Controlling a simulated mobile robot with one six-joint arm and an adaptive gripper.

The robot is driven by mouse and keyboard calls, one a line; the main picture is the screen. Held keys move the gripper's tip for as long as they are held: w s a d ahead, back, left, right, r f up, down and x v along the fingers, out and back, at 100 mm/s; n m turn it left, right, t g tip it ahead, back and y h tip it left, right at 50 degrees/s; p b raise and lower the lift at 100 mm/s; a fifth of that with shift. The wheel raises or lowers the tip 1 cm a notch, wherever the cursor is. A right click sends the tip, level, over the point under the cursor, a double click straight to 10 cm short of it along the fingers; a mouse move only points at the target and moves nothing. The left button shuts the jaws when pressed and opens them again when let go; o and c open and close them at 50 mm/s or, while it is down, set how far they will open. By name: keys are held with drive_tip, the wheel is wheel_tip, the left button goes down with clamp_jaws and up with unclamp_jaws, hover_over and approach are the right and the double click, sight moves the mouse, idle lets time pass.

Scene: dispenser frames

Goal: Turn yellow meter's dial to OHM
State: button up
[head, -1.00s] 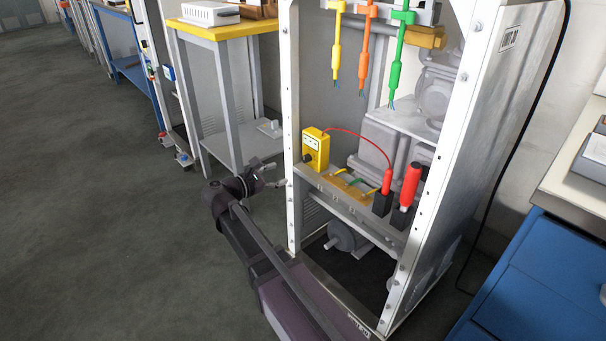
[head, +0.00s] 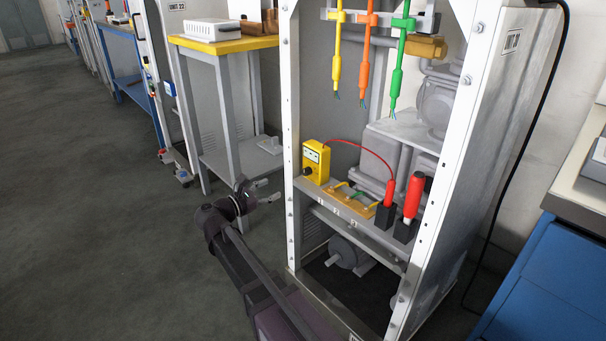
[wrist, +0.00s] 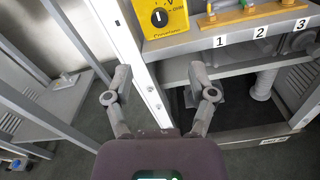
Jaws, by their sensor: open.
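The yellow meter (head: 316,162) stands upright on the shelf inside the white frame, at the shelf's left end. A red lead runs from it to a red probe (head: 389,192) in a black holder. In the wrist view the meter's lower front shows at the top, with a black dial (wrist: 159,17) bearing a white pointer mark that looks about upright. Lettering around the dial is partly cut off, with a "V" above it. My gripper (head: 270,191) is open and empty, outside the frame's left post, left of and below the meter. Its spread fingers (wrist: 160,90) show in the wrist view, apart from the dial.
The frame's white left post (head: 292,130) stands close to my gripper. Numbered terminals on a wooden strip (wrist: 250,15) lie right of the meter. Yellow, orange and green leads (head: 363,75) hang above. A yellow-topped table (head: 225,42) stands to the left.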

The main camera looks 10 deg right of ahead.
sight(304, 172)
drive_tip(key=x, duration=1.3)
drive_tip(key=shift+c, duration=0.2)
clamp_jaws()
